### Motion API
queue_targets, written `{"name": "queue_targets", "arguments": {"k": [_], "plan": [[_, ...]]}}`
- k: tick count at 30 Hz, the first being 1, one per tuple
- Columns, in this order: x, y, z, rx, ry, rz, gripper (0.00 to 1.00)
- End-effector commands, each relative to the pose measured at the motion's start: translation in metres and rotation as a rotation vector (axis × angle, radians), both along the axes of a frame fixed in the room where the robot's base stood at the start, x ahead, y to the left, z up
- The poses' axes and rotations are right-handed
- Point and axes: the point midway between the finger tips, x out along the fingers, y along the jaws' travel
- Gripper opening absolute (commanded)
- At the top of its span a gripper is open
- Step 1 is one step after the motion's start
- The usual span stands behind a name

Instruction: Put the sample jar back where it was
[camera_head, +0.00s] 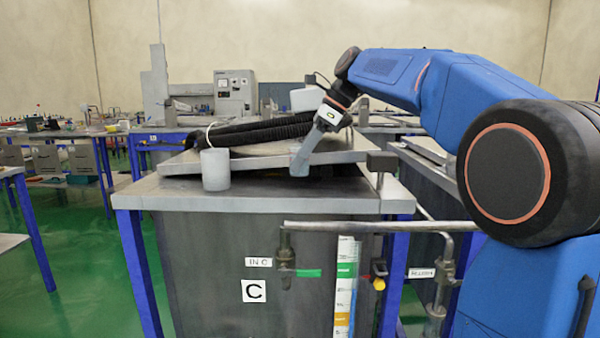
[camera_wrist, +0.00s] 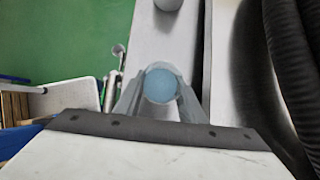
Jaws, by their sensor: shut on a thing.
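My gripper (camera_head: 301,160) points down at the front edge of the tank marked C. In the wrist view its fingers are shut around a round, pale blue-topped thing (camera_wrist: 160,86), which I take to be the sample jar. In the head view the jar is hard to tell apart from the grey fingers. I cannot tell whether its base touches the metal rim (camera_head: 270,200) below. A plain grey cylinder (camera_head: 215,169) stands upright on the rim, left of my gripper and apart from it.
The tank's metal lid (camera_head: 262,158) lies slightly tilted behind the rim, with a dark gap under it. Black corrugated hoses (camera_head: 262,131) cross the lid. A small dark block (camera_head: 381,161) stands at the right corner. A pipe with valves (camera_head: 365,227) runs along the front.

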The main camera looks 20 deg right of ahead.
Motion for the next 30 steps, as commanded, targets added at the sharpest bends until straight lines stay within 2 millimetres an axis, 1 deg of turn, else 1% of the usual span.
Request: {"name": "queue_targets", "arguments": {"k": [3,7,10,20,21,23,24,30], "plan": [[-0.001,0.0,-0.017,0.0,0.002,0.0,0.02],[0.0,0.0,-0.031,0.0,0.001,0.0,0.02],[0.0,0.0,-0.035,0.0,0.0,0.001,0.02],[0.0,0.0,-0.038,0.0,0.001,0.001,0.02],[0.0,0.0,-0.038,-0.001,0.001,0.001,0.38],[0.0,0.0,-0.038,-0.001,0.001,0.001,0.53],[0.0,0.0,-0.038,-0.001,0.001,0.001,0.55],[0.0,0.0,-0.038,0.0,0.001,0.001,0.55]]}}
